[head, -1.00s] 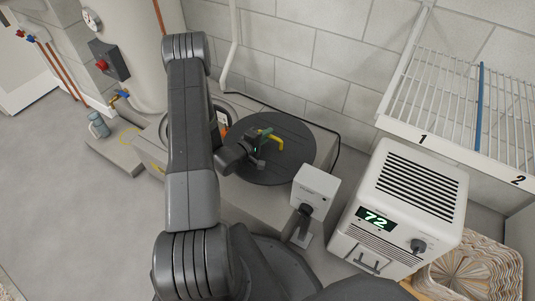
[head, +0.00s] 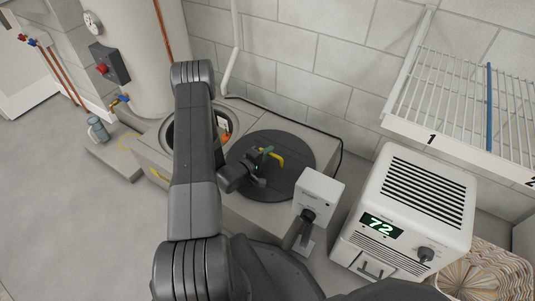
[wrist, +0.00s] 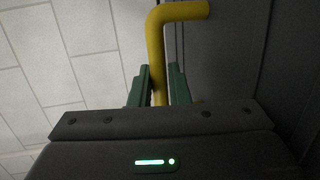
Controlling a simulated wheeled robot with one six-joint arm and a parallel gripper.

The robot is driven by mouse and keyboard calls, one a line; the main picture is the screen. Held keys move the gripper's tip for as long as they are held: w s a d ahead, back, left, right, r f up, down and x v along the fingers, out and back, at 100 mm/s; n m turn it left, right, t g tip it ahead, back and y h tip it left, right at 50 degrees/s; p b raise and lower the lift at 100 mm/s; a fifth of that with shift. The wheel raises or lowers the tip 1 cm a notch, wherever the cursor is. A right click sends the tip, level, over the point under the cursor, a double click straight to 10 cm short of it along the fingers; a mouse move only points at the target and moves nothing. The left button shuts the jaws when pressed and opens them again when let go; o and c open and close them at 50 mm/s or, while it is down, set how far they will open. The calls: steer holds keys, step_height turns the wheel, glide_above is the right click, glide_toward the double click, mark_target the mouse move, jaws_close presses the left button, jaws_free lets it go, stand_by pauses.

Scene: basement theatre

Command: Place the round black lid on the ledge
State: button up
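The round black lid (head: 295,178) has a yellow bent handle (head: 276,156). It lies roughly level over the pale grey ledge (head: 318,146), to the right of a round opening. Whether it touches the ledge cannot be told. My gripper (head: 264,158) is at the handle. In the wrist view the green fingers of my gripper (wrist: 158,88) are on both sides of the yellow handle (wrist: 157,50), close against it. The dark lid (wrist: 225,60) fills the right of that view. My arm hides part of the opening.
The opening (head: 223,124) shows partly behind my arm. A small white box on a stand (head: 319,194) is close to the lid's right front. A white unit reading 72 (head: 405,205) stands farther right. A wire shelf (head: 455,90) hangs at upper right. A block wall rises behind.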

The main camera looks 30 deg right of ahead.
steer(key=o, duration=0.4)
steer(key=shift+c, duration=0.2)
steer(key=shift+r, duration=0.15)
steer(key=shift+a+r, duration=0.1)
steer(key=shift+a, duration=0.15)
steer(key=p+v, duration=0.3)
steer(key=v, duration=0.8)
steer(key=shift+s+a, duration=0.15)
steer(key=shift+a, duration=0.05)
